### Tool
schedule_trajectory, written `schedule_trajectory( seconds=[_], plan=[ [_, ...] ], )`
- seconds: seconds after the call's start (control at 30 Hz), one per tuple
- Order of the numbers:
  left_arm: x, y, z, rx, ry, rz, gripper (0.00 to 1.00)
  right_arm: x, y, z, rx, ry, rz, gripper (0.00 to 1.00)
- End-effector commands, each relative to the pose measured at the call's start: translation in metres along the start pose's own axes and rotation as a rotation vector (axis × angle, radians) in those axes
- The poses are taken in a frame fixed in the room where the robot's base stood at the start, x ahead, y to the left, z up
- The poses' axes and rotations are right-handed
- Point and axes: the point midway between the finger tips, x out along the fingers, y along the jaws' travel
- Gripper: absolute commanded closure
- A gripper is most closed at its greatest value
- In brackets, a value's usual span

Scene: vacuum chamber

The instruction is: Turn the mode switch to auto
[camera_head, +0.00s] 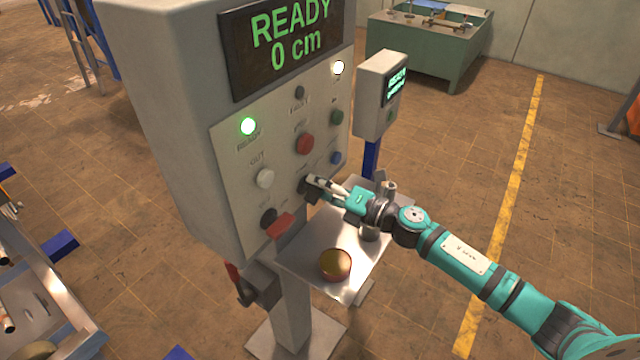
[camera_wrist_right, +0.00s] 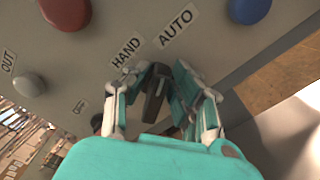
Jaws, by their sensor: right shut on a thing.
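The mode switch (camera_wrist_right: 155,92) is a dark, elongated knob on the grey control panel (camera_head: 235,170). In the wrist view the HAND label (camera_wrist_right: 127,50) is at its upper left and the AUTO label (camera_wrist_right: 175,26) is above it, slightly right. The knob's far end points up the picture, more toward AUTO than HAND. My right gripper (camera_wrist_right: 158,100) is shut on the knob, with a finger on each side. My left gripper is not in view.
A red button (camera_head: 305,144), a blue button (camera_head: 336,158) and a white button (camera_head: 265,178) surround the switch. A metal shelf (camera_head: 300,258) with a round brownish object (camera_head: 336,265) lies below. The display (camera_head: 285,40) reads READY, 0 cm.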

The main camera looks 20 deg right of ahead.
Motion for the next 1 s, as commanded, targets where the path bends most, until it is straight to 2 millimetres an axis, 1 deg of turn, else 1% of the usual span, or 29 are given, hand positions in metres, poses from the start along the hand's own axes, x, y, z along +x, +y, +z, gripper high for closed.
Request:
schedule_trajectory(
  seconds=[0.03,0.1,0.13,0.37,0.47,0.57,0.8,0.9,1.0],
  plan=[
    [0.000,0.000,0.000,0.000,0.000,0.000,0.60,0.000,0.002,0.001,0.000,-0.002,0.002,0.72],
    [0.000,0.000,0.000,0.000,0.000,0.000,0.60,0.000,0.001,0.001,0.000,-0.002,0.002,0.63],
    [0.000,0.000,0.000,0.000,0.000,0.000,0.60,0.000,0.001,0.001,0.000,-0.002,0.002,0.62],
    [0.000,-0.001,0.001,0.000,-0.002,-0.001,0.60,0.000,0.001,0.000,-0.001,-0.001,0.001,0.62],
    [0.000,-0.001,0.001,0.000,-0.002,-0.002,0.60,-0.005,-0.001,0.000,0.001,0.000,-0.001,0.62],
    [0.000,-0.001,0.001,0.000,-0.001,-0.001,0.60,-0.018,-0.001,-0.001,0.001,0.000,-0.003,0.62],
    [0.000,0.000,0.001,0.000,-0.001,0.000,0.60,-0.070,-0.001,-0.001,0.002,0.000,-0.003,0.62],
    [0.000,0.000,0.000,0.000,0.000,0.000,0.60,-0.089,-0.001,-0.001,0.002,0.001,-0.003,0.62],
    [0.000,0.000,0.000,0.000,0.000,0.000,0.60,-0.103,0.000,-0.001,0.002,-0.001,-0.001,0.62]
  ],
)
